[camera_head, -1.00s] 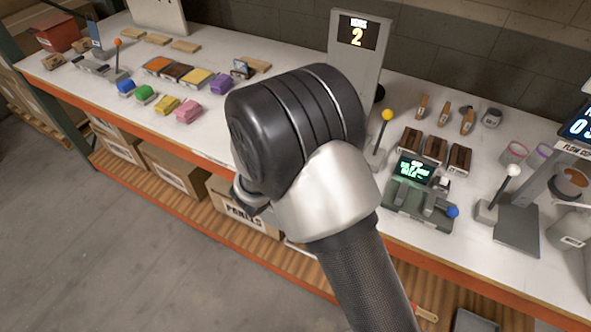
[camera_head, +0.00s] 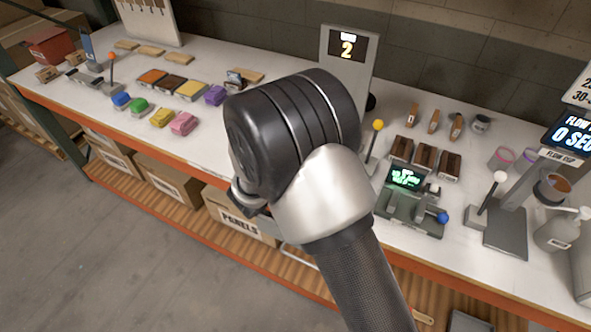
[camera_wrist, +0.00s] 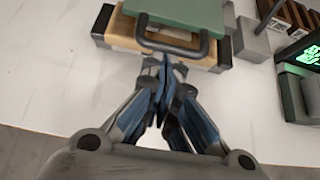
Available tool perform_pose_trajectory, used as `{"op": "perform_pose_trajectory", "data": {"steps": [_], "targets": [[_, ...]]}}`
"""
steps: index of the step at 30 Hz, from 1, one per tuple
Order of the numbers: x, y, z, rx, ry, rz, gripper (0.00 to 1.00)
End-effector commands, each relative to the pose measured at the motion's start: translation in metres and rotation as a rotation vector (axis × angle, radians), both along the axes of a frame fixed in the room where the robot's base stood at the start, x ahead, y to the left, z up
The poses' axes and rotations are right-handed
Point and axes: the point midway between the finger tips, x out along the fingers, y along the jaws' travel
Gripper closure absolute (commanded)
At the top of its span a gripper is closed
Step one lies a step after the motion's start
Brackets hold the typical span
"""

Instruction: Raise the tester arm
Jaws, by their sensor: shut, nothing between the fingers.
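A grey device with a lit green screen (camera_head: 407,177) stands on the bench right of my arm. A lever with a blue knob (camera_head: 443,217) lies low at its front right. I cannot tell for sure which part is the tester arm. In the wrist view, my gripper (camera_wrist: 166,68) is shut and empty, its tips just short of a dark bar handle (camera_wrist: 172,47) on a green plate (camera_wrist: 180,12) over a wooden block. Whether they touch is unclear. My arm hides this spot in the head view.
The white bench (camera_head: 75,92) has an orange front edge. Wooden blocks (camera_head: 424,157) sit behind the screen device. A white-knobbed lever (camera_head: 499,177) and the flow cup stand (camera_head: 520,200) are at right. Colored blocks (camera_head: 183,124) are left. A display stand (camera_head: 345,60) rises behind my arm.

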Motion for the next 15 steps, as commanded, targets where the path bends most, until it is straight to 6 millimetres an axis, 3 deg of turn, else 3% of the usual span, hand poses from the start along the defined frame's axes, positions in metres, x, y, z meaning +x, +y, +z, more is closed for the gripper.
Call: {"op": "perform_pose_trajectory", "data": {"steps": [8,15], "targets": [[0.001,0.0,0.021,0.023,0.05,-0.003,1.0],[0.003,-0.001,0.053,0.065,0.156,-0.006,1.0]]}}
